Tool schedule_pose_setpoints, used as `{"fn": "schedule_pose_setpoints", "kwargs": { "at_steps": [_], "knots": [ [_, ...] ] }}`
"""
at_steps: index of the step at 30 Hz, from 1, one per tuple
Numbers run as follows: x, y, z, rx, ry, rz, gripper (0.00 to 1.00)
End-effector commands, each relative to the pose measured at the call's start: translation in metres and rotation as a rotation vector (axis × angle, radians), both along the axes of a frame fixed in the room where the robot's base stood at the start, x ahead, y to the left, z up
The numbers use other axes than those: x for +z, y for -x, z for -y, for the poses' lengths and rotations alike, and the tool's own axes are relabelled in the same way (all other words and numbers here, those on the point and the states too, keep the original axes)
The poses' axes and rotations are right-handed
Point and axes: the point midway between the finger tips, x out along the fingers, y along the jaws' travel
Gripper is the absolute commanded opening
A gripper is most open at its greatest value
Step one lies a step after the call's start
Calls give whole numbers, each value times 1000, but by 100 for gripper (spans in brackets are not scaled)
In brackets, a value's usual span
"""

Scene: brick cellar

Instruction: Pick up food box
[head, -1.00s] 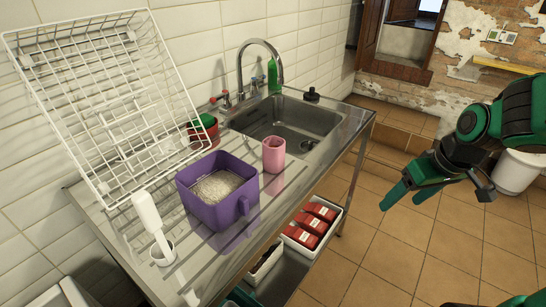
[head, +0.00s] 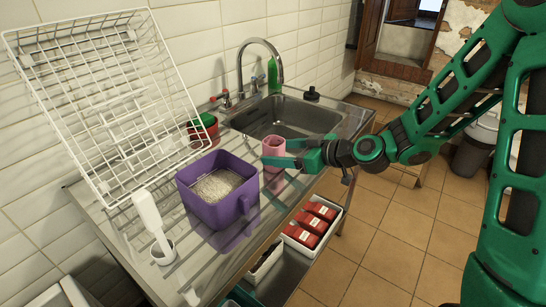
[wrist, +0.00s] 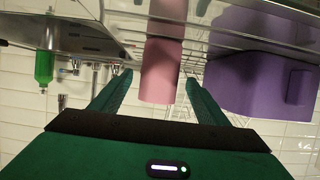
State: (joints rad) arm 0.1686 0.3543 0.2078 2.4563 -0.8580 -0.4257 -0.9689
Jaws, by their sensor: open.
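No box is labelled as food; the candidates are a purple open box (head: 222,205) with pale grains in it, on the steel counter, and red packs (head: 310,222) in a white bin below. The purple box also shows in the wrist view (wrist: 262,65) at right. My gripper (head: 278,153) is open at a pink cup (head: 273,147), right of and behind the purple box. In the wrist view the cup (wrist: 161,70) lies between the two spread fingers (wrist: 157,80); whether they touch it I cannot tell. The cup's lower part is partly hidden by a finger in the head view.
A sink (head: 285,117) with a tap (head: 245,62) is behind the cup. A white wire rack (head: 105,100) leans on the wall at left. A white brush (head: 150,215) stands at front left. A green bottle (head: 272,73) is by the wall. Tiled floor (head: 400,235) is free at right.

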Motion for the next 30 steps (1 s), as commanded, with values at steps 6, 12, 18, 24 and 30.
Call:
{"fn": "schedule_pose_setpoints", "kwargs": {
  "at_steps": [6,12,18,24,30],
  "knots": [
    [-7,-11,-15,0,0,0,69],
    [-13,-17,-23,2,2,-1,69],
    [-24,-33,-44,4,1,0,69],
    [-29,-42,-54,1,0,0,69],
    [-29,-42,-52,0,1,-1,57]
  ]
}}
